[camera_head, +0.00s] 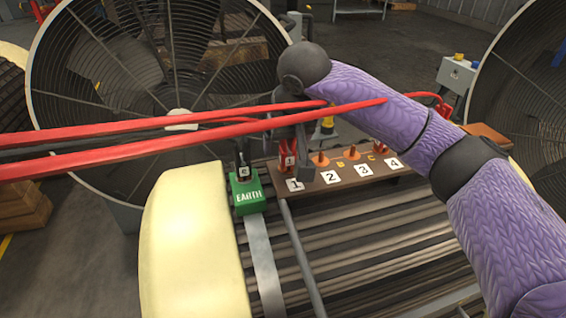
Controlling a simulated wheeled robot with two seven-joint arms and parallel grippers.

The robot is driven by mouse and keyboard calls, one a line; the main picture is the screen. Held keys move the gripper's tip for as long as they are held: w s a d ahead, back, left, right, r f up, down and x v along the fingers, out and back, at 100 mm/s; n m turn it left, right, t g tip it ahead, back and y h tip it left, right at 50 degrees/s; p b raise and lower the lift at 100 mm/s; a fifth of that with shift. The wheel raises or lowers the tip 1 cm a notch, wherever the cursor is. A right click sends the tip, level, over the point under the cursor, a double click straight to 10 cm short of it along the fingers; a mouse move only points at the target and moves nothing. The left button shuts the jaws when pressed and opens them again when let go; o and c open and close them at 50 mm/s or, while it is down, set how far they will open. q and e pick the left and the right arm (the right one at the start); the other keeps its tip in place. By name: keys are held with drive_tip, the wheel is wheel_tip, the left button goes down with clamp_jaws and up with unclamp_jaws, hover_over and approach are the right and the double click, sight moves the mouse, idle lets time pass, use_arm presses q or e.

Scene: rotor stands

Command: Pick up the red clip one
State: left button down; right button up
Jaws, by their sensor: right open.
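A red clip (287,160) stands on the post above label 1 at the left end of a brown terminal board (345,182). My right arm comes in from the right, and its dark gripper (297,158) hangs down over this clip. The gripper is open, with a grey finger close beside the clip's right side. The gripper partly hides the clip, and I cannot tell whether they touch. My left gripper is out of view.
Posts with labels 2, 3 and 4 continue rightward along the board. A green EARTH block (247,192) with a dark clip stands to the left. Thick red cables (150,150) cross in front of my gripper. Large round fans (150,85) stand behind.

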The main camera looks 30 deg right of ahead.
drive_tip(key=shift+f, duration=0.1)
clamp_jaws()
idle(0.3)
